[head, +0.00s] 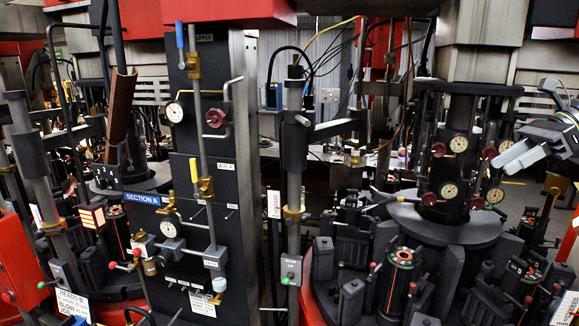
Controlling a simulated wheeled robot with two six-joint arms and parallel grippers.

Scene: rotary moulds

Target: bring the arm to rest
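My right gripper (503,153) comes in from the right edge at mid height, with pale fingers pointing left on a dark body. Its fingers are seen at a slant, and I cannot tell whether they are apart or closed. I see nothing held in it. It shows in front of the machinery, to the right of the central column with gauges (455,165). My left gripper is not in view.
A dark control panel (215,160) with gauges, valves and a "SECTION A" label stands left of centre. A round table (440,228) with several dark mould blocks fills the lower right. A grey post (293,150) stands mid-view. Red machine parts line the edges.

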